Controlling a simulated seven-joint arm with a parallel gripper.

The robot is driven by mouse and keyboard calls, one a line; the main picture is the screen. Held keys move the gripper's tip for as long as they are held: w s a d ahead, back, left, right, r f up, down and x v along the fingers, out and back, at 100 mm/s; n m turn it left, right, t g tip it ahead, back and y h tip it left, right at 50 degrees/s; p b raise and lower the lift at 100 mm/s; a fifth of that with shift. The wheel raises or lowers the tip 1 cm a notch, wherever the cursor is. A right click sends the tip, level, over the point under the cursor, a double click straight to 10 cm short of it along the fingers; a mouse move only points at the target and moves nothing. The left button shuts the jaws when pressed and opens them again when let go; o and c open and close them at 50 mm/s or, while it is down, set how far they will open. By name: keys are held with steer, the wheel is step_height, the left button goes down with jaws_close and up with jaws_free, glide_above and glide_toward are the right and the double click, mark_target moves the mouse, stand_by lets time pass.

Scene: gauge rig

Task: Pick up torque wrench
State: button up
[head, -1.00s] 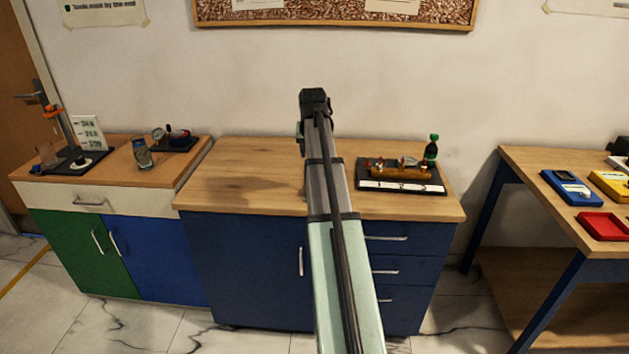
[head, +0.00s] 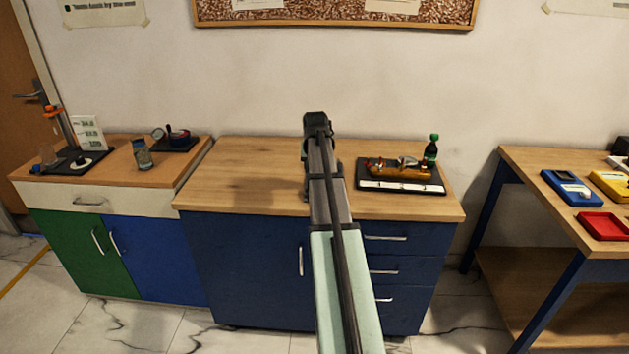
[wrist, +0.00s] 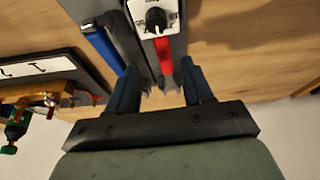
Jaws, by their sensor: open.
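In the wrist view my gripper (wrist: 158,66) is open, its two dark blue fingers spread apart. Between and beyond them lies a grey unit with a white panel and a black knob (wrist: 156,19). A red bar (wrist: 163,62) runs from the panel to the space between the fingers. A blue bar (wrist: 104,47) lies to its left, outside the fingers. I cannot tell which of these is the torque wrench. In the head view my arm hides this spot and the fingertips.
A black plate (head: 367,182) with a brass-coloured device (head: 396,171) and a green-capped dark bottle (head: 431,151) stand at the right of the wooden worktop (head: 232,181). The worktop's left part is clear. A can (head: 142,154) stands on the left bench.

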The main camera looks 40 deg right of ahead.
steer(key=x, duration=0.4)
steer(key=shift+w+a+f, duration=0.1)
steer(key=shift+w+f, duration=0.2)
steer(key=shift+f, duration=0.1)
jaws_close()
stand_by(0.3)
